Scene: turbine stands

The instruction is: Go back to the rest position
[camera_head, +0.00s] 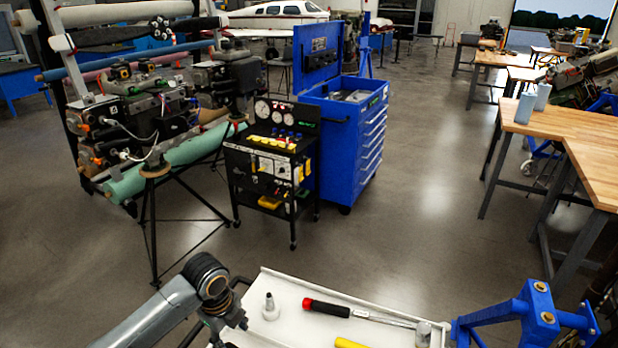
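My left arm (165,312) comes in from the bottom left. Its dark end, with the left gripper (228,318), hangs at the left edge of a white tray (278,285). The fingers are not clear enough to show whether they are open or shut, and I see nothing held. My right gripper is not in view.
A blue bracketed stand (530,316) is at the tray's right. Ahead are a black gauge cart (270,165), a blue tool cabinet (340,125) and an engine on a stand (140,120). Wooden benches (560,125) stand at the right. The floor (420,220) between is clear.

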